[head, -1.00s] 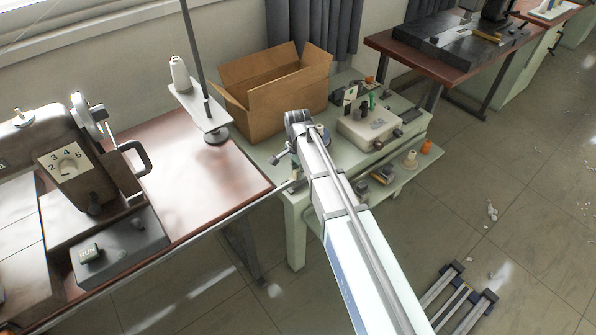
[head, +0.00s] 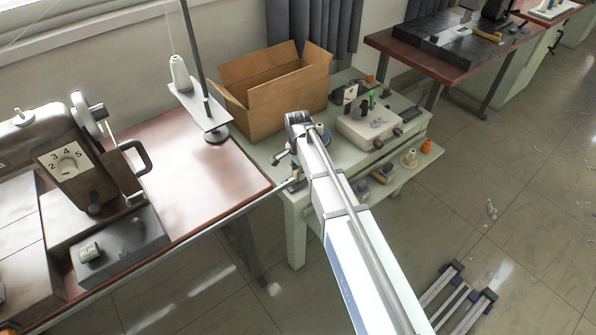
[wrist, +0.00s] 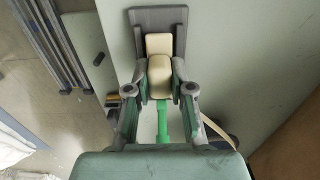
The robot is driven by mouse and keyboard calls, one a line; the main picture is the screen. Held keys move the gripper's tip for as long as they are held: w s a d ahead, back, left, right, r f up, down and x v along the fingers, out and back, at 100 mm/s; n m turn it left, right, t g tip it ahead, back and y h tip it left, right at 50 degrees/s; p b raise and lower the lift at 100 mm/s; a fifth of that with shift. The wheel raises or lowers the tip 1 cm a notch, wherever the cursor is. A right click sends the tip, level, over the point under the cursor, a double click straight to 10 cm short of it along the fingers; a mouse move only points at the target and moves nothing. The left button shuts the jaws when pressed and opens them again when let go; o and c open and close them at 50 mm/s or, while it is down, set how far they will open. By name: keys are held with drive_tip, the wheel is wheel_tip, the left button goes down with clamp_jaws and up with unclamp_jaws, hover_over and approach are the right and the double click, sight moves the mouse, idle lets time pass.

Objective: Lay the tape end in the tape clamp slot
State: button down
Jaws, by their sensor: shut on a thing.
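In the wrist view my gripper (wrist: 159,78) is shut on a cream block-like piece, which I take to be the tape end (wrist: 160,72). A thin cream strip of tape (wrist: 216,131) curves away at the right of the fingers. Just beyond the fingertips is a dark grey plate-like part (wrist: 145,20) with a cream pad on it, possibly the tape clamp; I cannot tell whether the tape end touches it. A green rod (wrist: 163,125) shows between the fingers. The slot is not clearly visible. In the head view my arm hides most of the gripper area.
A pale green bench (head: 258,150) carries an open cardboard box (head: 270,105) and a cream device (head: 368,125) with knobs. A sewing table (head: 200,175) is at left.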

drive_tip(key=shift+f, duration=0.5)
drive_tip(key=c, duration=0.9)
unclamp_jaws()
drive_tip(key=shift+c, duration=0.2)
wheel_tip(320, 180, up, 12)
